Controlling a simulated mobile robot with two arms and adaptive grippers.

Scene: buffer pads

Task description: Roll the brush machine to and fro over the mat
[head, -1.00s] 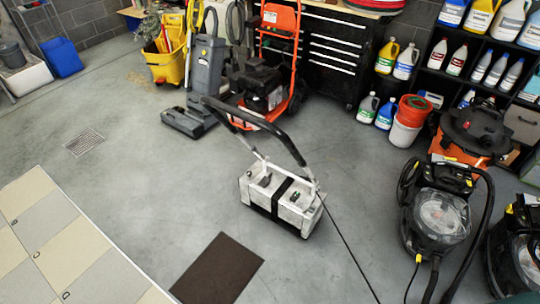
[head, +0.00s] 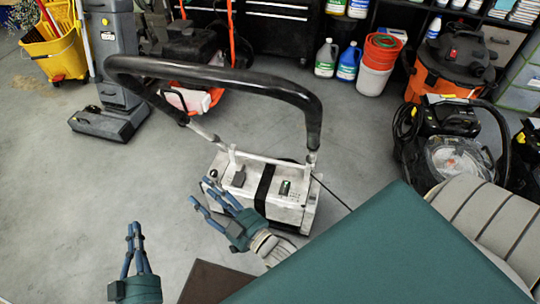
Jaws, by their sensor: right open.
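The brush machine (head: 232,188) is a white box with a black band and a tall black loop handle (head: 215,76). It stands upright on the grey floor in the middle of the head view. The dark brown mat (head: 206,282) lies in front of it at the bottom edge, mostly hidden by my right arm. My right gripper (head: 200,191) is open and empty, overlapping the machine's front left side; I cannot tell if it touches. My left gripper (head: 134,229) points up over bare floor, left of the mat and below the handle; its finger gap is unclear.
A grey upright cleaner (head: 112,60) and a yellow mop bucket (head: 55,50) stand at the back left. An orange vacuum (head: 450,60) and a black one (head: 455,155) stand at the right. A thin cord runs from the machine. The floor at left is clear.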

